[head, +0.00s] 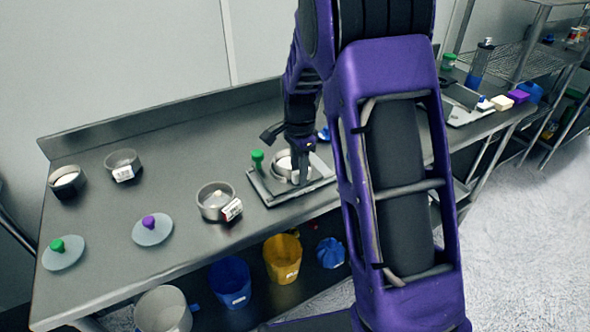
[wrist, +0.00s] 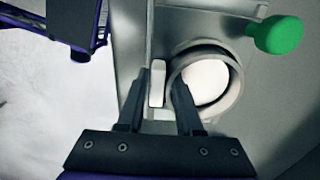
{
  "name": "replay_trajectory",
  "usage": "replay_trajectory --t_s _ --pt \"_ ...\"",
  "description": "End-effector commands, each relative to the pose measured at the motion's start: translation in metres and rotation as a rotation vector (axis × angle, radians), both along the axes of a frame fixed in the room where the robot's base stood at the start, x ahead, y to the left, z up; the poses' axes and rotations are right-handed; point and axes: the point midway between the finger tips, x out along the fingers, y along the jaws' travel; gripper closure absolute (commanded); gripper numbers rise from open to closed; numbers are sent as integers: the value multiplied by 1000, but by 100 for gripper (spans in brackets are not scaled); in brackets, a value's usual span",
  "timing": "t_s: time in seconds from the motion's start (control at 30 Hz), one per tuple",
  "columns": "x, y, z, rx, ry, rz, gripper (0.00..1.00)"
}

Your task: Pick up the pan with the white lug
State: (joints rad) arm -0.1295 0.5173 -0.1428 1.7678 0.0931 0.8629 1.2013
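The pan with the white lug (wrist: 236,100) is a round metal ring with a pale inside, standing on a flat grey plate (wrist: 182,20). In the head view the pan (head: 281,160) sits on that plate (head: 262,193) on the bench. Its white lug (wrist: 157,82) sticks out on the left side in the wrist view. My gripper (wrist: 160,82) is open, with one fingertip left of the lug and the other overlapping the pan's near wall. I cannot tell whether the fingers touch it. In the head view my gripper (head: 299,172) partly hides the pan.
A green knob (wrist: 279,35) stands up beside the pan. Another pan with a label (head: 213,202) stands left of the plate, and two more pans (head: 67,182) (head: 122,164) lie farther left. Lids with green (head: 63,255) and purple (head: 152,231) knobs lie on the bench. Buckets stand below.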

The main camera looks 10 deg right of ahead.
Motion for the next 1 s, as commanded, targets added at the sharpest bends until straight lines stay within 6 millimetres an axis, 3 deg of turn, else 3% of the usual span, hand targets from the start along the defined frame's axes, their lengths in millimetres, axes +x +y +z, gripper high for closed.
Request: replay_trajectory --t_s 0.03,0.17,0.63,0.77,1.0 --pt "0 0 0 0 0 0 76" --pt "0 0 0 0 0 0 99" --pt "1 0 5 0 -2 0 100" --pt "1 0 23 0 -4 1 100" --pt "1 0 72 1 -5 1 100"
